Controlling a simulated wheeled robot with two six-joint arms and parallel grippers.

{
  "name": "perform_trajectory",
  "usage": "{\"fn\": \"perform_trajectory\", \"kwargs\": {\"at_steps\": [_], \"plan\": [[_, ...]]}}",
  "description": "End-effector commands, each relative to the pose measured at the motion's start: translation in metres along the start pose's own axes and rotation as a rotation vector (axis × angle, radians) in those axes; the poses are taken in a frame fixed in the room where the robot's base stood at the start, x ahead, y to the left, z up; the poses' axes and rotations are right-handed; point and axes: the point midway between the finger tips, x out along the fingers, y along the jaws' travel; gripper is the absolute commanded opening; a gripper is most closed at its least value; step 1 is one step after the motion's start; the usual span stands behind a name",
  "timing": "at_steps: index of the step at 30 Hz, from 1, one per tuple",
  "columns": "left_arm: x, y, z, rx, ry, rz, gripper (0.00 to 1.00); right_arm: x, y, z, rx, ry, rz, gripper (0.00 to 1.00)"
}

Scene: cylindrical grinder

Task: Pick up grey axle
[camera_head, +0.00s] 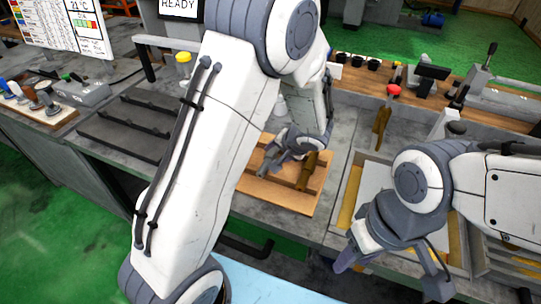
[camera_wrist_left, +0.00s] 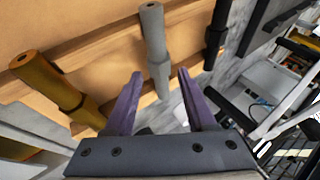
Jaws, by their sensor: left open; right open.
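The grey axle (camera_wrist_left: 154,45) lies on a wooden rack (camera_wrist_left: 95,50), between a brass axle (camera_wrist_left: 48,82) and a black axle (camera_wrist_left: 217,30) in the left wrist view. My left gripper (camera_wrist_left: 160,74) is open, with the lower part of the grey axle between its fingertips in the picture. I cannot tell whether they touch it. In the head view, the grey axle (camera_head: 269,158) is partly hidden by my left gripper (camera_head: 277,157). My right gripper (camera_head: 390,275) is open and empty at the lower right.
In the head view, the brass axle (camera_head: 307,172) lies right of the grey one. Another brass piece (camera_head: 381,127) stands farther right, under a red knob. A tray (camera_head: 370,185) with a pale sheet sits beside the rack. Dark slotted plates (camera_head: 125,125) lie left.

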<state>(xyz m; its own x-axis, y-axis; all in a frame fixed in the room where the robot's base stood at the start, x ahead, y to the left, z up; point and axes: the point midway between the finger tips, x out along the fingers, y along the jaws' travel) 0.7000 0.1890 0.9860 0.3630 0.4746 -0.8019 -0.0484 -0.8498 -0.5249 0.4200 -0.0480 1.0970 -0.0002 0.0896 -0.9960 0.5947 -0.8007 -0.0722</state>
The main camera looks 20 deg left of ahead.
Motion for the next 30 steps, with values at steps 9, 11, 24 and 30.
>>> {"fn": "perform_trajectory", "kwargs": {"at_steps": [9,11,24,30], "plan": [[0.032,0.001,0.0,-0.001,0.0,0.0,0.56,-0.007,-0.001,0.0,0.0,0.0,0.0,0.5],[0.033,0.001,0.0,-0.001,0.001,0.0,0.56,-0.007,-0.001,0.0,0.0,0.0,0.0,0.5],[0.032,0.001,0.0,0.0,0.0,0.0,0.0,-0.007,-0.001,0.0,0.0,0.0,0.0,0.5],[0.032,0.001,0.0,0.001,0.0,0.0,0.0,-0.007,-0.001,0.0,0.0,0.0,0.0,0.5]]}}
